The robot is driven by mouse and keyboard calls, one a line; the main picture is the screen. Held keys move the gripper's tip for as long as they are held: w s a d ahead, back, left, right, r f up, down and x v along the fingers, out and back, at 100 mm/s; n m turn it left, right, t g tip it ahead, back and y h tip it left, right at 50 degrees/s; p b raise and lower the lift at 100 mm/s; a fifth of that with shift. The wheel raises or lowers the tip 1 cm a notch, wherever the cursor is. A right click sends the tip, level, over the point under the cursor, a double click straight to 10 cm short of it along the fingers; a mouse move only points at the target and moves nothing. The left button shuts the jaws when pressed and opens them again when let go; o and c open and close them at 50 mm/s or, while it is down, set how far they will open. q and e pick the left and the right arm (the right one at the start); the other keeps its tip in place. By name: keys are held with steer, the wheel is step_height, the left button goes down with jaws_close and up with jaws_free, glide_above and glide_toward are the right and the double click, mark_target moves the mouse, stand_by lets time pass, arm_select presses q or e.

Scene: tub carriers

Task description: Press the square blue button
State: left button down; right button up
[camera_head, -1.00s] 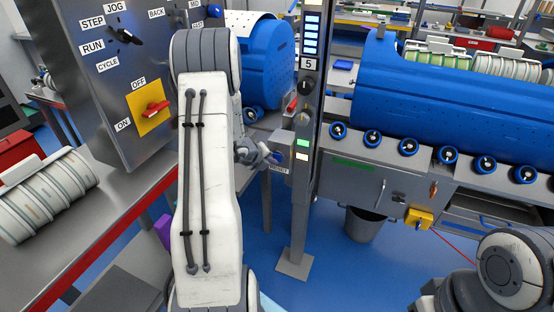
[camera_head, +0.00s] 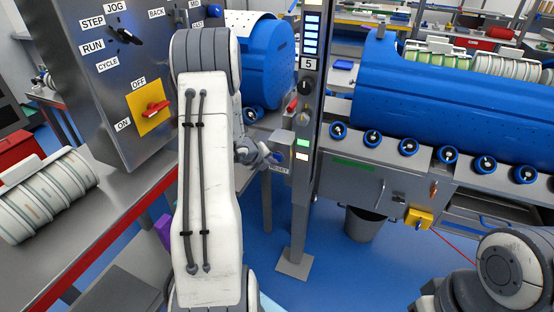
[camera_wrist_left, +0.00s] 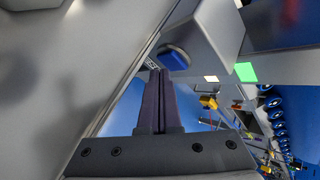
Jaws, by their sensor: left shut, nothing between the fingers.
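The blue button (camera_wrist_left: 174,57) sits on the face of a grey box on the post; in the wrist view it looks square with rounded corners. In the head view the button (camera_head: 277,157) shows small, above a label that seems to read RESET. My left gripper (camera_wrist_left: 159,73) is shut and empty, its dark fingertips close beside the button; I cannot tell whether they touch it. In the head view my left gripper (camera_head: 265,157) is at the box, partly hidden behind my own arm. My right gripper is not in view.
The grey post (camera_head: 304,190) carries lit green and white indicators, a black knob and a number 5 plate. A grey control cabinet (camera_head: 115,75) with a red rotary switch stands left. A blue drum machine (camera_head: 450,105) stands right. Blue floor (camera_head: 340,275) is open below.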

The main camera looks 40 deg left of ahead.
arm_select(q)
steer(key=shift+w, duration=0.1)
stand_by(0.5)
steer(key=shift+w+a, duration=0.1)
steer(key=shift+w, duration=0.25)
stand_by(0.3)
steer(key=shift+s, duration=0.45)
steer(key=s+d+b, duration=0.1)
steer(key=s+b, duration=0.1)
steer(key=s, duration=0.4)
steer(key=shift+d, duration=0.3)
